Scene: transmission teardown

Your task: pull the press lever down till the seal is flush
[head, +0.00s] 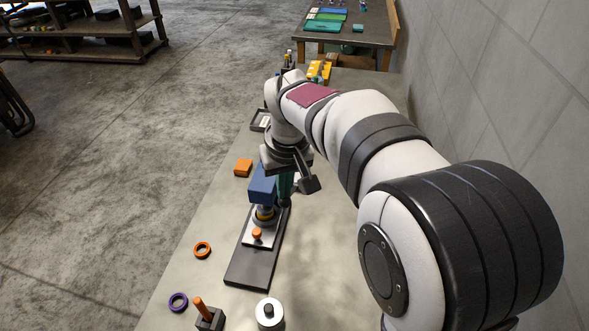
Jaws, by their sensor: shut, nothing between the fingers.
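The press stands on a long dark base (250,268) on the bench, with a blue head block (262,184) and a green column (286,186). Below the head is a round housing with a yellowish ring (264,213), on a light plate. The ring may be the seal; its seating is too small to judge. My gripper (287,168) is shut and empty, pointing down just above and behind the blue head; its fingertips are largely hidden. A dark arm with a block end (308,184) juts right beside it. I cannot tell whether this is the lever, or whether my gripper touches it.
An orange knob (256,233) stands on the light plate. A grey wall (490,90) borders the right.

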